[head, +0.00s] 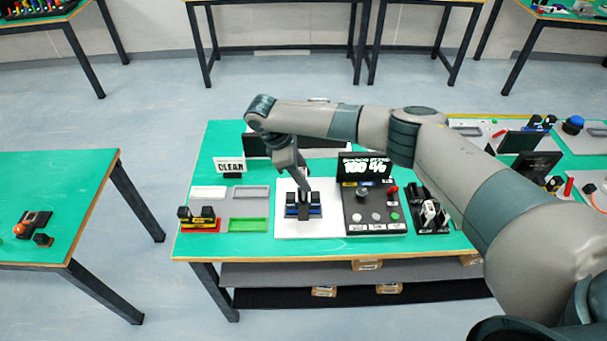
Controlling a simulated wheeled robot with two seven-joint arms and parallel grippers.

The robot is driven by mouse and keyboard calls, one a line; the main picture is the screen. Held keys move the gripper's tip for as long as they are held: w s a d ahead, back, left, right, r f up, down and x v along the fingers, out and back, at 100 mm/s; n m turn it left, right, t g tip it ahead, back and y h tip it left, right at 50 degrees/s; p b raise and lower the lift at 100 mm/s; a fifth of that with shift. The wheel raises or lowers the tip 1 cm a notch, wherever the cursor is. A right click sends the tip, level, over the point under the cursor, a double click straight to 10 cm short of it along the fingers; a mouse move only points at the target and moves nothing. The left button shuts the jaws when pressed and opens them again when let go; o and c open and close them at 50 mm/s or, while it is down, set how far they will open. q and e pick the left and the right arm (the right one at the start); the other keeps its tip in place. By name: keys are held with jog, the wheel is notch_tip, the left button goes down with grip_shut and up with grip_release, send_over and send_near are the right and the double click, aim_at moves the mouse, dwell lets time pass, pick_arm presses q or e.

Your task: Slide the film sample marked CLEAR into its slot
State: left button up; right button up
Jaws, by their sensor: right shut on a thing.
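My right gripper (304,187) points down over a small dark fixture with blue parts (303,212) on a white mat (285,227). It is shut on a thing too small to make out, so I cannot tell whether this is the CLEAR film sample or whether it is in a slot. A sign reading CLEAR (230,165) stands at the table's back left. A white frame (209,192), a grey frame (250,192) and a green-floored tray (249,225) lie left of the mat. My left gripper is not in view.
A black control box (372,205) with knobs and a screen reading 100 % (364,168) stands right of the fixture. A black rack (430,215) is beyond it. A yellow and red holder with dark blocks (199,220) sits at the left. The green front strip is clear.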

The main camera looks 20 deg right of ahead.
jog(key=shift+f+b, duration=1.45)
jog(key=shift+f, duration=1.45)
jog(key=o, duration=1.1)
jog(key=shift+r, duration=0.1)
jog(key=shift+b+v, duration=2.3)
jog(key=shift+v, duration=6.3)
